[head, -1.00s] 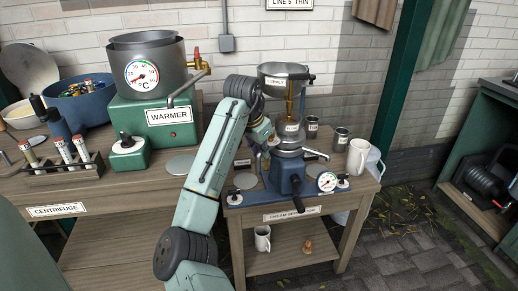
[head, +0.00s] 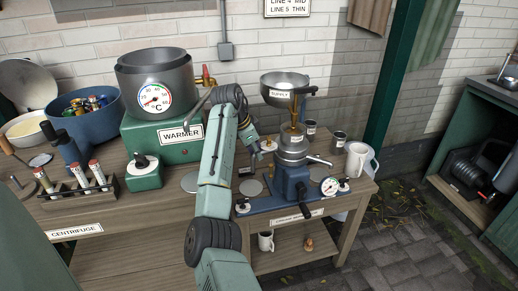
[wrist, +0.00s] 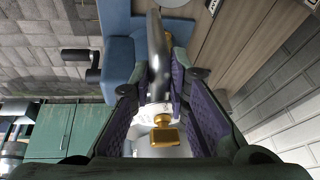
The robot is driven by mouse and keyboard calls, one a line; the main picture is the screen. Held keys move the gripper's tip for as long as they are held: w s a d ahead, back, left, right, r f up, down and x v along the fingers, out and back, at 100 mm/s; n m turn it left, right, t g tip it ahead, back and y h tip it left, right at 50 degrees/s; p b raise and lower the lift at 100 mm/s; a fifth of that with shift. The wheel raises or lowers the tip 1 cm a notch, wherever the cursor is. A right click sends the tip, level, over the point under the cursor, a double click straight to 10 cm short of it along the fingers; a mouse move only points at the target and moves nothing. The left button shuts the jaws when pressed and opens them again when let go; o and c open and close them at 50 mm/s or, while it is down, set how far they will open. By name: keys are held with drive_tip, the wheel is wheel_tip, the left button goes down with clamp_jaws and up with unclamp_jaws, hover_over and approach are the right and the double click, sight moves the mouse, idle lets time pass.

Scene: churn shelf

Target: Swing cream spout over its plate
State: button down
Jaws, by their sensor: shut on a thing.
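The cream separator (head: 291,172) stands on the right bench, with a blue base, a metal bowl and a SUPPLY pan (head: 284,88) on top. My gripper (head: 266,145) is at the left side of its bowl. In the wrist view, the purple-padded fingers of my gripper (wrist: 155,92) close on both sides of a dark metal spout (wrist: 156,50). I cannot read a label that names it as the cream spout. Another spout (head: 319,160) sticks out to the right of the bowl. A grey round plate (head: 251,187) lies on the bench below and left of my gripper.
The green warmer (head: 180,140) with its pot stands to the left, with another round plate (head: 190,182) near it. A gauge (head: 329,186) sits at the base's front right.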

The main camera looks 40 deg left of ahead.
drive_tip(key=shift+w+a+m, duration=0.2)
drive_tip(key=shift+a+m, duration=0.05)
drive_tip(key=shift+m, duration=0.15)
idle(0.3)
drive_tip(key=c, duration=1.5)
unclamp_jaws()
drive_tip(key=shift+a, duration=0.1)
drive_tip(key=shift+r, duration=0.1)
wheel_tip(320, 180, up, 10)
drive_tip(key=shift+f, duration=0.1)
drive_tip(key=shift+c, duration=0.3)
